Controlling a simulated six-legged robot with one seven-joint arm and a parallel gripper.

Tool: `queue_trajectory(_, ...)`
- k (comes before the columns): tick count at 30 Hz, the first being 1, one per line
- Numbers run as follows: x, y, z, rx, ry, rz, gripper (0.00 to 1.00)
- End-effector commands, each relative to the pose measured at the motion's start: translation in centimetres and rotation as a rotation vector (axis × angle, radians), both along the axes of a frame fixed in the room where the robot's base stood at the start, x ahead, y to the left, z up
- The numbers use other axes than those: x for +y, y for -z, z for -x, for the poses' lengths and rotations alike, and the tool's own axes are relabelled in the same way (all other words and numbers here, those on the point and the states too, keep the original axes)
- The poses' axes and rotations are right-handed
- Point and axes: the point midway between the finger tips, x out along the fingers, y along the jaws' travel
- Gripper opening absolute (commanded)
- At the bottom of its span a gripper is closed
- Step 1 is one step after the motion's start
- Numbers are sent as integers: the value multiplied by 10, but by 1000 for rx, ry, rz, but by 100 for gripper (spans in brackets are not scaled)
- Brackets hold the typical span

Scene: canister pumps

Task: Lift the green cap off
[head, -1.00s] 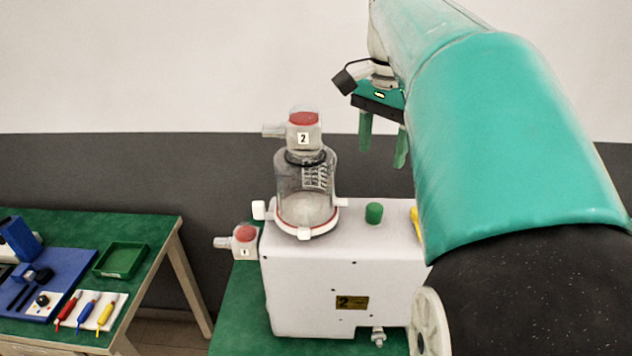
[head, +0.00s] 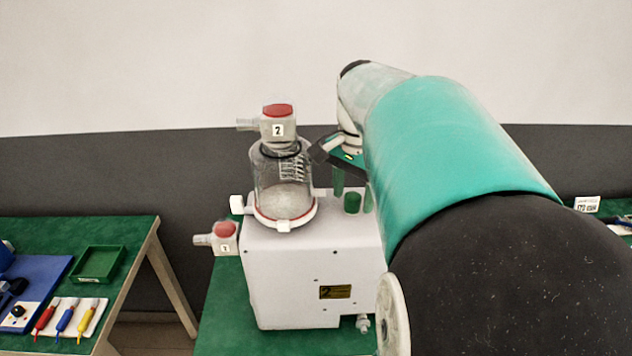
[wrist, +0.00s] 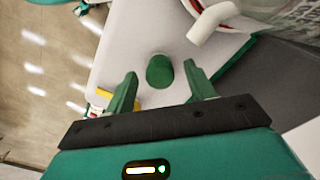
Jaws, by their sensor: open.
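The green cap (head: 352,202) is a small cylinder standing on top of the white pump body (head: 290,270), to the right of the clear canister (head: 284,180). In the wrist view the green cap (wrist: 160,70) lies ahead of and between the green fingers. My gripper (head: 353,188) points down at the cap, and its fingertips are near the cap's height on either side of it in the head view. In the wrist view my gripper (wrist: 162,78) is open and empty, with a gap on both sides of the cap.
The canister with its red-topped fitting numbered 2 (head: 279,122) stands close left of my gripper. Another red-topped fitting (head: 222,238) is at the pump's left. A table at the left holds a green tray (head: 98,264) and several tools. A yellow part (wrist: 103,97) is beside one finger.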

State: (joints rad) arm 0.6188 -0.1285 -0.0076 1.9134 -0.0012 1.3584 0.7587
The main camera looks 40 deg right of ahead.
Motion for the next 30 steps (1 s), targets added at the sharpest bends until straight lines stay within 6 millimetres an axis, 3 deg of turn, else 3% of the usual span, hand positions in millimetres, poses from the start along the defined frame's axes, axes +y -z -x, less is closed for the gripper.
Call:
queue_trajectory(9,0,9,0,-1,1,1,54)
queue_trajectory(17,0,9,0,-1,1,1,7)
queue_trajectory(30,0,0,-1,-4,0,2,7)
